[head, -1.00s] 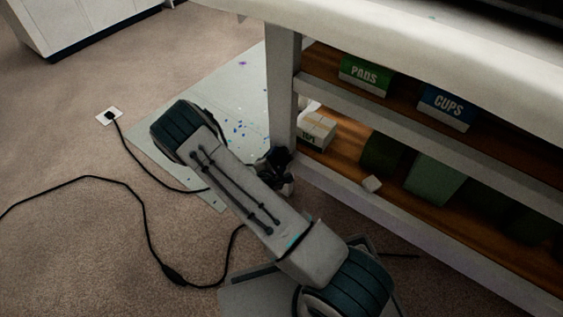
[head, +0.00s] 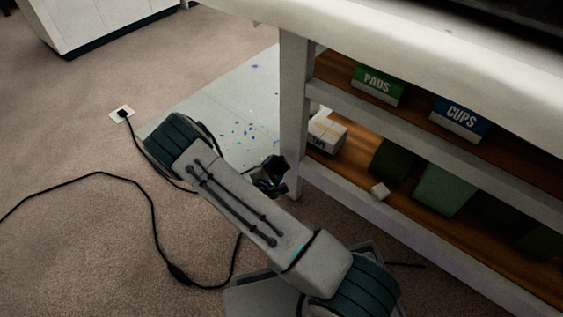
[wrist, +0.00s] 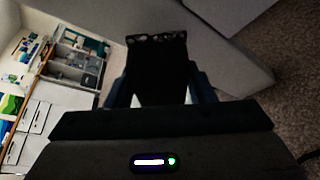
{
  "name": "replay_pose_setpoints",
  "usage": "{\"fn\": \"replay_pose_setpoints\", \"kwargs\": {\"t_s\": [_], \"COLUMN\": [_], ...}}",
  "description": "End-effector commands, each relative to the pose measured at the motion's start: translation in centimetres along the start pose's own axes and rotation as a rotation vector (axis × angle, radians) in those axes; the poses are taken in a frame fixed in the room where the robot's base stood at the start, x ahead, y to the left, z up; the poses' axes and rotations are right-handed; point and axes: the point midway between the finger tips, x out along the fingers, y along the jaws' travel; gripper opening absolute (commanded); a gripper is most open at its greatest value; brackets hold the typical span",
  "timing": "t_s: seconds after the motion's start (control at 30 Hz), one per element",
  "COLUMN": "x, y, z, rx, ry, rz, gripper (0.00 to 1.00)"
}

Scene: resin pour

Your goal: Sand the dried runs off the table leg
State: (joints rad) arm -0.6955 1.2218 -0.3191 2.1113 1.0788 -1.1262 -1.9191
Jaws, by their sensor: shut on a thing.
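The white table leg (head: 293,110) stands at the near left corner of the table. No dried runs can be made out on it. My gripper (head: 272,174) is low beside the leg's lower part, partly behind my forearm. In the wrist view my gripper (wrist: 160,90) is shut on a dark flat block (wrist: 158,70) with a pale, speckled far edge. A broad grey surface (wrist: 80,55) lies just beyond the block; I cannot tell whether it is the leg or whether they touch.
A paint-spotted pale sheet (head: 225,110) lies on the carpet behind the leg. A black cable (head: 150,215) runs from a floor socket (head: 122,113). Shelves under the table hold a PADS box (head: 378,85), a CUPS box (head: 460,118) and a white carton (head: 326,132).

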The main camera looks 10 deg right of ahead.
Motion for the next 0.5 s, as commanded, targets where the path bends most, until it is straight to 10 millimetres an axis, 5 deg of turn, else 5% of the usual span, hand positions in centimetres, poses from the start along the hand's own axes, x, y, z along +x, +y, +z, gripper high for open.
{"fn": "replay_pose_setpoints", "kwargs": {"t_s": [0.5], "x": [-1.44], "y": [-0.16], "z": [-0.45], "rx": [0.000], "ry": [-0.003], "rz": [-0.003], "gripper": [0.24]}}
